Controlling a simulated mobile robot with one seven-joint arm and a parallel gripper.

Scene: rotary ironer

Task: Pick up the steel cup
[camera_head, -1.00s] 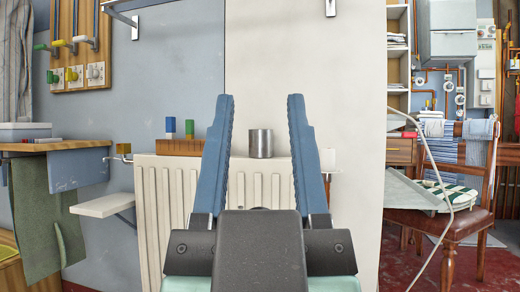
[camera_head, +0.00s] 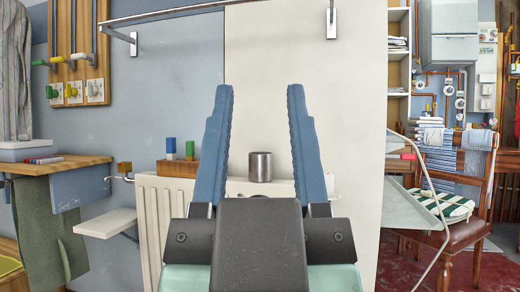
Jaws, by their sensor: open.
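The steel cup (camera_head: 261,167) is a small grey metal cylinder standing upright on top of the cream ribbed radiator (camera_head: 160,205) against the wall. My gripper (camera_head: 260,92) is open and empty, with two long blue fingers pointing up and forward. In the picture the cup shows in the gap between the fingers, apart from both of them. The cup looks to be beyond my gripper; how far is hard to tell.
A wooden block holder (camera_head: 177,168) with a blue and a green peg stands left of the cup on the radiator. A wall shelf (camera_head: 104,223) juts out at the left. A chair (camera_head: 468,210) stands at right. A metal rail (camera_head: 180,10) runs above.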

